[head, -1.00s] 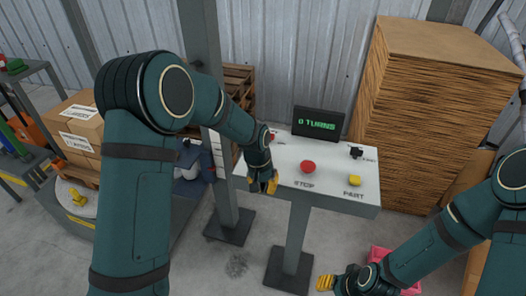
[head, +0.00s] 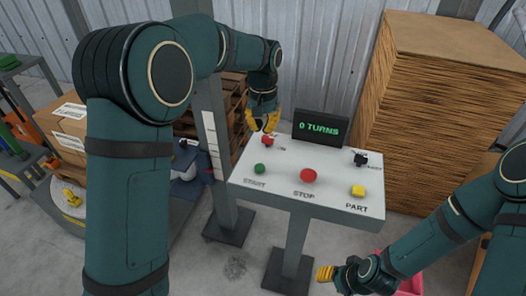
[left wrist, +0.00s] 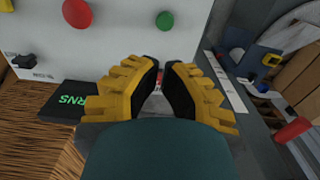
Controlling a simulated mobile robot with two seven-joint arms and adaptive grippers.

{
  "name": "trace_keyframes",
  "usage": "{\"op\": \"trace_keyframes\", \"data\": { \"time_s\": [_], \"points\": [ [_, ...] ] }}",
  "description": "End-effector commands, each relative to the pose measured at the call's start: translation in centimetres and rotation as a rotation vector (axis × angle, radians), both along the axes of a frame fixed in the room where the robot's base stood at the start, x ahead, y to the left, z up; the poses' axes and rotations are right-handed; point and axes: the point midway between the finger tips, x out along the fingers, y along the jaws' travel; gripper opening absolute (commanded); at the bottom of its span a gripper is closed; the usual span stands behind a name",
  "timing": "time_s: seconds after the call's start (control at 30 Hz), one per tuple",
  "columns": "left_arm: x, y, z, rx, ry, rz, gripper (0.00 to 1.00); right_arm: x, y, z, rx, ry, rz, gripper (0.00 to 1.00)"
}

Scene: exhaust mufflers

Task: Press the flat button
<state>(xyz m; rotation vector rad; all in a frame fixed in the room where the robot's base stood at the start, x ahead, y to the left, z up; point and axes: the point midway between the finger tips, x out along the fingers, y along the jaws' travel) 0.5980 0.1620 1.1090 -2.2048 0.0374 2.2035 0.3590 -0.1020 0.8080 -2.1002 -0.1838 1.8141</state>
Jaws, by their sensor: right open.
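A sloped white control panel (head: 335,190) stands on a post in the head view. Its front row has a small round green button (head: 260,169) labelled START, a domed red button (head: 308,176) labelled STOP and a yellow button (head: 358,191) labelled PART. In the left wrist view the green button (left wrist: 165,21) and red button (left wrist: 77,13) are both above the fingers. My left gripper (head: 264,129) is over the panel's back left corner, near a small red control (head: 267,141). My right gripper (head: 325,279) is open, low and away from the panel.
A dark display (head: 320,127) reading "0 TURNS" stands at the panel's back edge. A black control (head: 360,159) is at the back right. A grey post (head: 216,165) rises left of the panel; a tall brown stack (head: 440,110) stands behind right.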

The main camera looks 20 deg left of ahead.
Motion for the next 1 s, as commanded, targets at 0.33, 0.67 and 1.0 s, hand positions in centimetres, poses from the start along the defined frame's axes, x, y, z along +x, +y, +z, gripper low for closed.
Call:
{"op": "trace_keyframes", "data": {
  "time_s": [0.33, 0.67, 1.0],
  "points": [
    [-0.1, 0.0, -5.7, 0.000, 0.005, -0.001, 0.00, -0.3, 0.1, -1.0, 0.002, 0.007, 0.005, 0.47],
    [-0.1, 0.1, -11.6, 0.001, 0.004, 0.001, 0.00, -0.6, 0.1, -1.9, 0.003, 0.013, 0.010, 0.47],
    [0.0, 0.0, -13.8, 0.000, 0.001, 0.000, 0.00, -0.7, 0.1, -2.1, 0.004, 0.016, 0.013, 0.47]
  ]
}}
